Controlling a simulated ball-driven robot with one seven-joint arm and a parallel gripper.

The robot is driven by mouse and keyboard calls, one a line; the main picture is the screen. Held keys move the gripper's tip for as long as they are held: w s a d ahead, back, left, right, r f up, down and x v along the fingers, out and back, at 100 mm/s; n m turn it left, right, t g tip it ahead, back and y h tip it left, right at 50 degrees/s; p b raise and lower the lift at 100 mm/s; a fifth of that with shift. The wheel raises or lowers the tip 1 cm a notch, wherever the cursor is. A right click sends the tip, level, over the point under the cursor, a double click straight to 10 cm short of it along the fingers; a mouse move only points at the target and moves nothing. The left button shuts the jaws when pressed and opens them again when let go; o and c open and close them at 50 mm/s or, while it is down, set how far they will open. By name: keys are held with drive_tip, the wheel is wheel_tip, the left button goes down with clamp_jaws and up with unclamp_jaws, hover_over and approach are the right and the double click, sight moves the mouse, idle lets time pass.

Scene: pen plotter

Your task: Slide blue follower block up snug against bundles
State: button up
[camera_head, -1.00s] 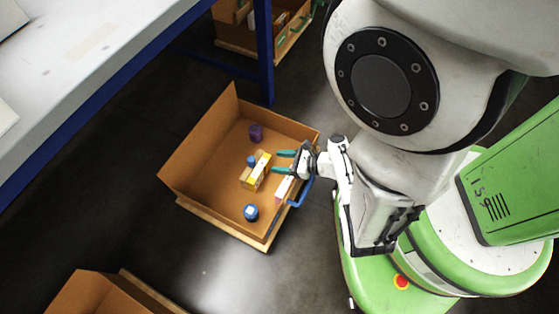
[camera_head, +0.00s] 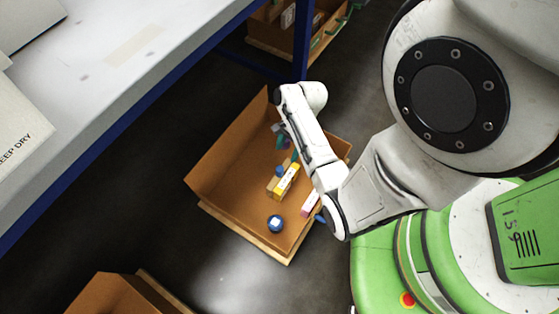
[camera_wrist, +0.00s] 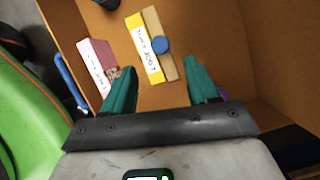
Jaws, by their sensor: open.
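I see no block that I can surely call the blue follower block, and no clear bundles. An open cardboard box (camera_head: 215,178) holds a yellow carton (camera_head: 288,180), a small blue cylinder (camera_head: 279,171) beside it, a pink and white carton (camera_head: 311,204) and a blue round item with a white top (camera_head: 275,223). My gripper (camera_head: 288,148) is over the far part of the box, partly hidden by my arm. In the wrist view its teal fingers are apart and empty, with the yellow carton (camera_wrist: 143,48) and blue cylinder (camera_wrist: 160,45) ahead of them.
The box rests on a wooden base (camera_head: 240,238), with a blue handle (camera_wrist: 70,83) beside the pink carton. A purple item (camera_wrist: 223,93) is partly behind the right finger. A white-topped table (camera_head: 110,80) stands at left. Another box (camera_head: 105,293) is at lower left.

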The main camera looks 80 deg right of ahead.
sight(280, 169)
drive_tip(key=b+x, duration=0.5)
drive_tip(key=x, duration=0.5)
drive_tip(key=shift+w+f, duration=0.1)
clamp_jaws()
idle(0.3)
